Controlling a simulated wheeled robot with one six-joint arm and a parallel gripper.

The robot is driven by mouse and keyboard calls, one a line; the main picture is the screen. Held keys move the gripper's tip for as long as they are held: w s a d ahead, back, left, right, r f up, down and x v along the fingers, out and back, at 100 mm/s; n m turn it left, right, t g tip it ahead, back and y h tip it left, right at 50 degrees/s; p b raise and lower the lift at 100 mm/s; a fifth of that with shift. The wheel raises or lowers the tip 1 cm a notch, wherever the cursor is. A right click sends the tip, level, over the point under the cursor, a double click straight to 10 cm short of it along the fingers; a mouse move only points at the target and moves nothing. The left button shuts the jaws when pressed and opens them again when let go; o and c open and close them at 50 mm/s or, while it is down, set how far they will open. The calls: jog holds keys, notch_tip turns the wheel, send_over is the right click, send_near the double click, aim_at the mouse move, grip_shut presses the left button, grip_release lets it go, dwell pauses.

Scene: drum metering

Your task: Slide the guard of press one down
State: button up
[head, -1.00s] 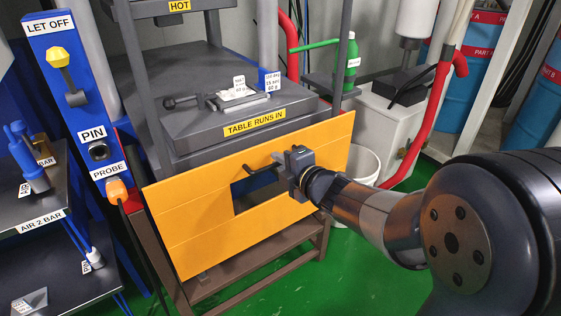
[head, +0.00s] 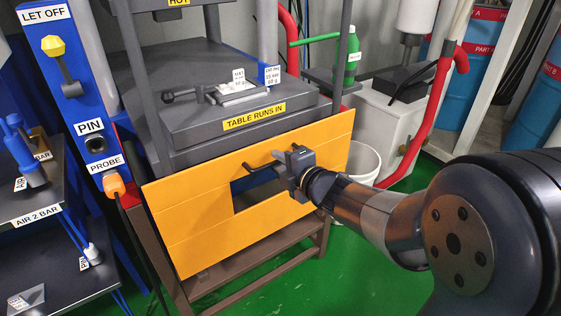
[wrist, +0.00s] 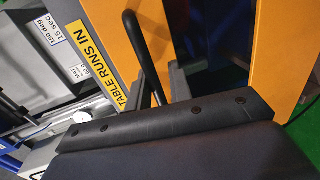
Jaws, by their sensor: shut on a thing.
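The guard (head: 190,215) of the press is an orange panel with a rectangular opening, hanging across the press front below the "TABLE RUNS IN" label (head: 254,116). A dark bar handle (head: 257,169) stands out from it near its upper middle. My gripper (head: 294,163) is at the right part of this handle, in front of the guard. In the wrist view the dark handle (wrist: 132,32) runs down between the fingers (wrist: 160,87), which are shut on it. The exact contact is partly hidden by the gripper body.
The press table (head: 190,130) with a small mould on it stands above and behind the guard. A blue control post (head: 75,95) is at left, beside a dark shelf stand. A white bucket (head: 365,165) stands close behind the guard's right end. Green floor is clear at lower right.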

jog(key=p+v, duration=0.2)
jog(key=v, duration=0.8)
jog(key=shift+s+d+p, duration=0.15)
jog(key=shift+s+p, duration=0.1)
jog(key=shift+p, duration=0.15)
jog(key=b+x, duration=0.3)
jog(key=x, duration=0.7)
jog(key=shift+w, duration=0.2)
jog(key=shift+w+a+r, duration=0.1)
jog(key=shift+w+a, duration=0.15)
jog(key=shift+a, duration=0.05)
jog(key=shift+r+p, duration=0.35)
jog(key=shift+p, duration=0.1)
jog(key=shift+d, duration=0.1)
